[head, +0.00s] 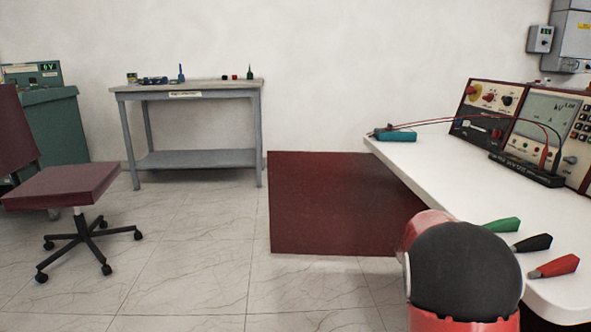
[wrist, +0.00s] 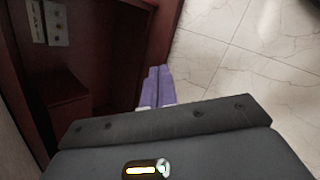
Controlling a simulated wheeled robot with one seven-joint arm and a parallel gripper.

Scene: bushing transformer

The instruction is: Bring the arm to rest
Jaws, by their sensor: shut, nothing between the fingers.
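My gripper (wrist: 158,72) shows in the wrist view as two purple fingers side by side, shut with nothing between them. It points down past dark red panels on the left, with the tiled floor (wrist: 245,50) to the right. In the head view a red and black part of my arm (head: 462,270) stands at the lower right, in front of the white worktop (head: 450,175). My gripper is hidden in that view.
The worktop carries green, black and red probes (head: 530,243), a teal box (head: 395,135) and a meter panel (head: 540,125). A grey table (head: 190,93) stands at the back wall, a swivel chair (head: 75,185) at left. The floor between is clear.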

